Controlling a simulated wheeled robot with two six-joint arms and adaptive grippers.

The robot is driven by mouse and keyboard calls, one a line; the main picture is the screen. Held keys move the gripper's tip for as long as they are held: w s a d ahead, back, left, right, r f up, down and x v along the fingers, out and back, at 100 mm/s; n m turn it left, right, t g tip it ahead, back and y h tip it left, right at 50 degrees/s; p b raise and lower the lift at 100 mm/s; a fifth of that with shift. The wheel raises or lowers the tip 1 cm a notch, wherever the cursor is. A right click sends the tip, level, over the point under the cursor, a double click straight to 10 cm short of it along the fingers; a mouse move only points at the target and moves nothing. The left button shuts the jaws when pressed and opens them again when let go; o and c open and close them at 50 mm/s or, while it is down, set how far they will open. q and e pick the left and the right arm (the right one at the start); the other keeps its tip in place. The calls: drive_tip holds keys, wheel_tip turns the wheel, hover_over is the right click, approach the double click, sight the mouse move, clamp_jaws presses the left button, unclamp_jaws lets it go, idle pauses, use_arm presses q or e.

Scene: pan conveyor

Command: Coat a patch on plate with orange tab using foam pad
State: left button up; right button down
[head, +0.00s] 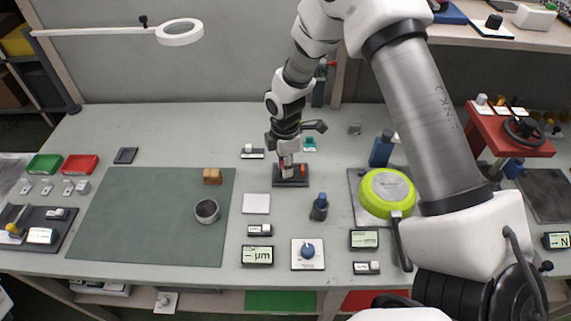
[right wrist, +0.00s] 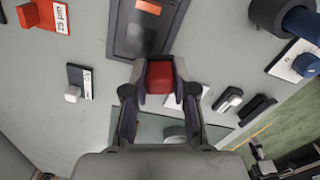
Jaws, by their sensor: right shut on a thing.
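My right gripper (head: 287,168) points down at the middle of the table, over the left part of a dark plate (head: 281,183). An orange tab (head: 303,170) shows at the plate's right side. In the right wrist view, the dark plate (right wrist: 128,44) is just past my fingertips, with the orange tab (right wrist: 148,7) at its far end. My right gripper (right wrist: 160,90) is shut on a red block (right wrist: 160,75), apparently the foam pad. Its underside is hidden, and I cannot tell whether it touches the plate. My left gripper is not in view.
A green mat (head: 150,215) with a brown block (head: 212,177) and a grey cup (head: 207,211) lies left. A white square (head: 256,203) and a blue-topped dark object (head: 319,207) stand close in front. A lime pan (head: 386,193) is right, a lamp (head: 180,32) back left.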

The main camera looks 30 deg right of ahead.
wheel_tip(320, 180, up, 4)
drive_tip(key=p, duration=0.2)
drive_tip(key=shift+s+a+f+p, duration=0.1)
drive_tip(key=shift+s+p, duration=0.05)
drive_tip(key=shift+p, duration=0.15)
drive_tip(key=shift+r+p, duration=0.3)
